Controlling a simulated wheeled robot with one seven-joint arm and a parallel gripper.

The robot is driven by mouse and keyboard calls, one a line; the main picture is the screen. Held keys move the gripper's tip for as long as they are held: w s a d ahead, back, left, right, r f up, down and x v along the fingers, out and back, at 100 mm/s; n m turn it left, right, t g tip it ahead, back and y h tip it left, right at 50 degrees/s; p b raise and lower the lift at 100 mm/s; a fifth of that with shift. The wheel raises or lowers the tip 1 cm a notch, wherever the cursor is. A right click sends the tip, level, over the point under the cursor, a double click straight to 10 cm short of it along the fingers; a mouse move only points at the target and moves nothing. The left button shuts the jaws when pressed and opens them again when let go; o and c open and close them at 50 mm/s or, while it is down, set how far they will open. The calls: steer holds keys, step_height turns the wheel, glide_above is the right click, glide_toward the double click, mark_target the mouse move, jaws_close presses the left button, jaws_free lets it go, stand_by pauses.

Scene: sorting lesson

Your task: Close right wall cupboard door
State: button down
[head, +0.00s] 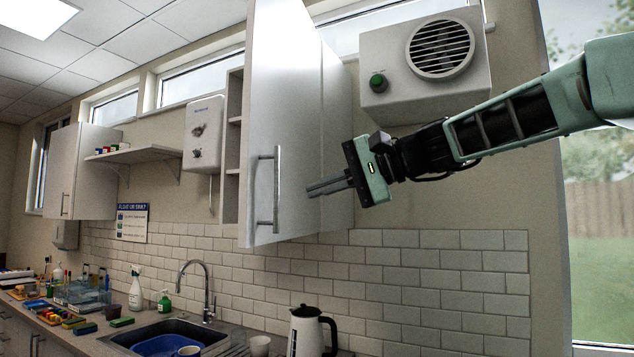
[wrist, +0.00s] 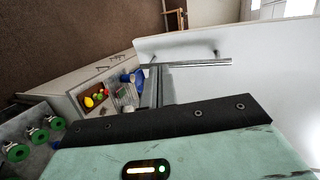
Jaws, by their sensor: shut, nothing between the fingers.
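The right wall cupboard (head: 336,130) hangs above the tiled wall. Its white door (head: 290,110) stands open, swung out into the room, and shelves show past its left edge. A vertical bar handle (head: 276,190) is on the door's outer face near its free edge. My gripper (head: 308,190) is shut and empty, on the outer-face side of the door, at about handle height, pointing left. In the wrist view, the door (wrist: 260,100) fills the right side, and the handle (wrist: 195,63) lies close to the fingers (wrist: 154,88). I cannot tell whether they touch the door.
A fan box (head: 425,60) with a green knob is on the wall behind my arm. Below are a sink (head: 165,335), a tap (head: 207,285) and a kettle (head: 307,330). A white wall heater (head: 203,134) and another cupboard (head: 80,170) are further left.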

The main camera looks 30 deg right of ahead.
mark_target(250, 206)
steer(key=p+x, duration=0.1)
steer(key=x, duration=0.2)
steer(key=p+x, duration=0.1)
steer(key=x, duration=0.3)
steer(key=r+p+x, duration=0.1)
steer(key=p+x, duration=0.1)
steer(key=x, duration=0.1)
steer(key=shift+w+a+f, duration=0.1)
steer(key=shift+w+a, duration=0.2)
steer(key=shift+a, duration=0.1)
